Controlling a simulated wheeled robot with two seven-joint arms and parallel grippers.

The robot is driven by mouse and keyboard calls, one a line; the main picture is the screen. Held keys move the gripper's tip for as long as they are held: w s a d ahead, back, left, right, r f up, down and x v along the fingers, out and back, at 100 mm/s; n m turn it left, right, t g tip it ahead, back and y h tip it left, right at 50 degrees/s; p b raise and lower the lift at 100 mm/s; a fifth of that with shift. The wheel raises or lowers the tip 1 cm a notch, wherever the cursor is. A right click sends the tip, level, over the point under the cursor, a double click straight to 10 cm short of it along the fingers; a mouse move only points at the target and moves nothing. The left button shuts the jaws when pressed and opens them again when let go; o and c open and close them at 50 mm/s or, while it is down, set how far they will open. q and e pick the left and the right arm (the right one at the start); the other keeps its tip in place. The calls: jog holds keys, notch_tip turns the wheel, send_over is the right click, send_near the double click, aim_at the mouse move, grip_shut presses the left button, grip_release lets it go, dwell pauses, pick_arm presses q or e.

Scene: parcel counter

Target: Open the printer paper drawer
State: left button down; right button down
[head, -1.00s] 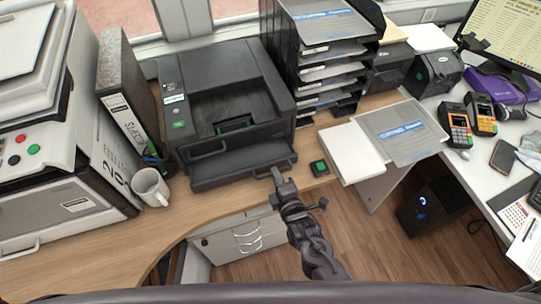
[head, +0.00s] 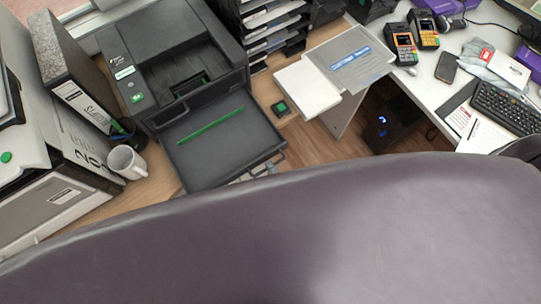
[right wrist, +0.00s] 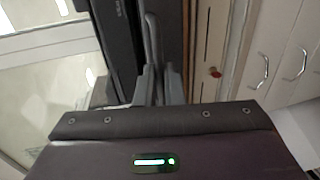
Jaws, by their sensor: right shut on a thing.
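The black printer (head: 170,58) stands on the wooden counter. Its paper drawer (head: 228,152) is pulled well out toward me, showing a dark tray floor with a green strip across it. The drawer handle (head: 279,156) is at the front edge. In the right wrist view my right gripper (right wrist: 160,82) has its two grey fingers closed around the handle bar (right wrist: 151,35), beside the dark drawer front (right wrist: 118,45). In the head view my purple body covers most of that area, and the gripper is hardly visible. My left gripper is not in view.
A white mug (head: 127,161) and a binder (head: 75,70) stand left of the printer. A small black box with a green top (head: 281,107) and white paper (head: 307,88) lie to the right. White cabinet drawers (right wrist: 258,70) show below the counter.

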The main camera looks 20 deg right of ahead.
jog(key=c, duration=1.5)
grip_release()
jog(key=shift+c, duration=0.2)
jog(key=b+v, duration=0.1)
jog(key=v, duration=0.6)
jog(key=shift+s, duration=0.35)
jog(key=shift+d, duration=0.15)
